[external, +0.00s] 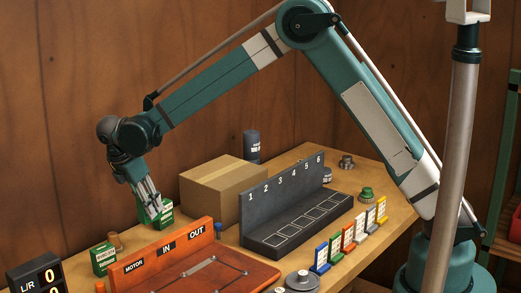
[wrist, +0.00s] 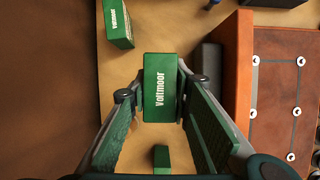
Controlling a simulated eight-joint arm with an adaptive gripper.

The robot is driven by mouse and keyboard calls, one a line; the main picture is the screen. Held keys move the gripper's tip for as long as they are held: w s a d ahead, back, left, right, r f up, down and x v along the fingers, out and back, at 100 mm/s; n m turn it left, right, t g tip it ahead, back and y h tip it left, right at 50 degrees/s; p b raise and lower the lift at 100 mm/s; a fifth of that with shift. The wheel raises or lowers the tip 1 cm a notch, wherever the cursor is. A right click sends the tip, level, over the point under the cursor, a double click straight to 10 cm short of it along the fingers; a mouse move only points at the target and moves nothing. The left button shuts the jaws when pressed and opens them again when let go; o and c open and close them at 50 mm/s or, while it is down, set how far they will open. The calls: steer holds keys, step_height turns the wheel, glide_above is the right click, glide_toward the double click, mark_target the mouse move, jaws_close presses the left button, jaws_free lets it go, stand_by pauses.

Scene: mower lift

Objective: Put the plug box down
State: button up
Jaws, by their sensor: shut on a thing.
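A green plug box (wrist: 160,105) with white "Voltmoor" lettering sits between the two fingers of my gripper (wrist: 159,92) in the wrist view. My gripper (external: 153,208) is shut on it. A second green box (external: 103,259) stands on the bench at the front left, left of my gripper. A similar green box (wrist: 118,22) shows at the upper left of the wrist view.
An orange board (external: 168,256) marked MOTOR, IN and OUT stands right of the held box. A cardboard box (external: 222,185) and a dark numbered rack (external: 290,208) lie farther right. A dark display (external: 38,276) is at the front left. A small green piece (wrist: 161,157) shows low in the wrist view.

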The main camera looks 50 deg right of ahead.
steer(key=d+r+p, duration=0.1)
steer(key=d+r, duration=0.4)
steer(key=d, duration=0.5)
steer(key=w+d+r+p, duration=0.1)
steer(key=d+r+p, duration=0.1)
steer(key=d+r, duration=0.3)
steer(key=d+r+p, duration=0.2)
steer(key=d+r, duration=0.3)
steer(key=d, duration=0.9)
steer(key=shift+w+d, duration=0.2)
steer(key=shift+d, duration=0.1)
steer(key=shift+r, duration=0.1)
glide_toward(216, 172)
steer(key=shift+s+d+p, duration=0.1)
steer(key=shift+d+p, duration=0.25)
steer(key=shift+d, duration=0.4)
steer(key=shift+f, duration=1.85)
steer(key=shift+f, duration=0.15)
